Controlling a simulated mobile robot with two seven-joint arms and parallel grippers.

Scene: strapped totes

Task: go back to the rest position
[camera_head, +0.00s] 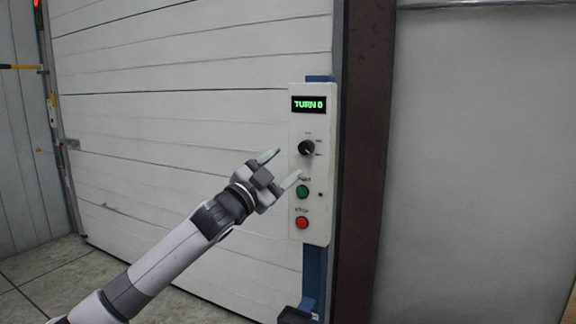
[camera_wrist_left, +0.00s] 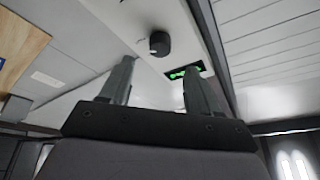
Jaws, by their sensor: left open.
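My left gripper (camera_head: 284,167) is open and empty in the head view, just left of a white control box. Its fingers point up and to the right, toward the box's face. The left wrist view shows its two fingers (camera_wrist_left: 158,82) spread apart, with nothing between them. The control box (camera_head: 313,230) carries a black knob (camera_head: 306,147), a green button (camera_head: 302,191), a red button (camera_head: 301,222) and a lit display (camera_head: 308,104) that appears to read "TURN 0". The knob also shows beyond the fingers in the left wrist view (camera_wrist_left: 159,43). My right gripper is in neither view.
The box is mounted on a blue post (camera_head: 313,270) beside a dark brown upright (camera_head: 362,180). A white slatted door (camera_head: 180,90) fills the background at left. A grey panel (camera_head: 480,160) stands at right. Tiled floor (camera_head: 60,280) shows at lower left.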

